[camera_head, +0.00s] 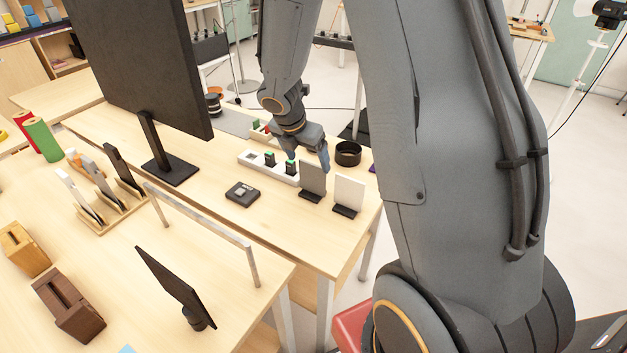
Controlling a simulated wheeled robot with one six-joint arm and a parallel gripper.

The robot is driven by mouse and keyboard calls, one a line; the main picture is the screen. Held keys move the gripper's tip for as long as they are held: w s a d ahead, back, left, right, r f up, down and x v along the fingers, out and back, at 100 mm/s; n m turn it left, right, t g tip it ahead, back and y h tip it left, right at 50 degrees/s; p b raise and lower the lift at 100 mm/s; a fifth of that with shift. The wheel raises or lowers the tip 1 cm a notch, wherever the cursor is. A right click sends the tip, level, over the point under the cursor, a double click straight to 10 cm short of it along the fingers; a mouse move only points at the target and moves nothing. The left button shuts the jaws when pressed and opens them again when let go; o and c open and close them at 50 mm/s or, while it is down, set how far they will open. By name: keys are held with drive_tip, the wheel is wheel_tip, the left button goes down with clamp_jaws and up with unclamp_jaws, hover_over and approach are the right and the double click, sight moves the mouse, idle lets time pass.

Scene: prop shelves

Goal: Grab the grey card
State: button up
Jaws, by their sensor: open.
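The grey card (313,178) stands upright in a small black holder (309,196) near the right end of the wooden table. A white card (349,191) stands in a similar holder just to its right. My gripper (308,158) is at the card's top edge in this view, pointing down, with its bluish fingers apart. One finger shows just above and right of the card's top, the other to its upper left. I cannot tell whether either finger touches the card. Nothing shows held between the fingers.
A white strip with black and green pieces (252,157) lies left of the card. A round black container (348,153) stands behind it. A small black box (242,193) lies in front. A large black screen (140,65) rises at left. My arm hides much of the right side.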

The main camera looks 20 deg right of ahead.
sight(312, 170)
drive_tip(key=shift+p+x, duration=0.35)
drive_tip(key=shift+x, duration=3.35)
drive_tip(key=shift+s+a, duration=0.1)
drive_tip(key=c, duration=0.8)
